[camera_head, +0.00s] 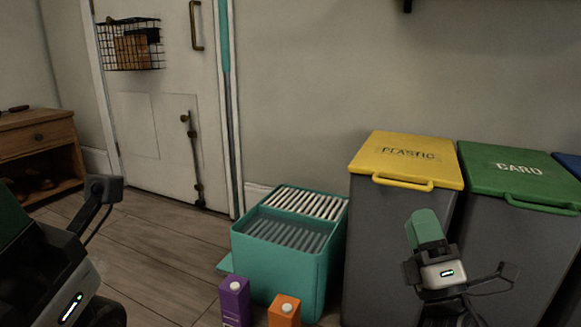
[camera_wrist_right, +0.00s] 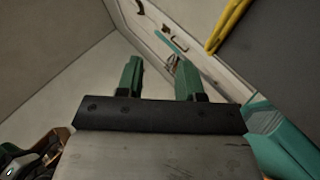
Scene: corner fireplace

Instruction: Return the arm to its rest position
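My right gripper (camera_head: 425,228) is raised in front of the grey bins at the right of the head view, its green fingers pointing up. In the right wrist view, the two green fingers of this gripper (camera_wrist_right: 160,78) stand apart with nothing between them. My left arm comes in at the lower left of the head view. A dark green part of my left gripper (camera_head: 12,222) shows at the left edge, mostly cut off, so its opening is hidden.
A yellow-lidded plastic bin (camera_head: 405,160) and a green-lidded card bin (camera_head: 518,175) stand close behind my right gripper. A teal slatted box (camera_head: 282,270), a purple carton (camera_head: 234,302) and an orange carton (camera_head: 284,312) are left of it. Floor is open near the door (camera_head: 160,110).

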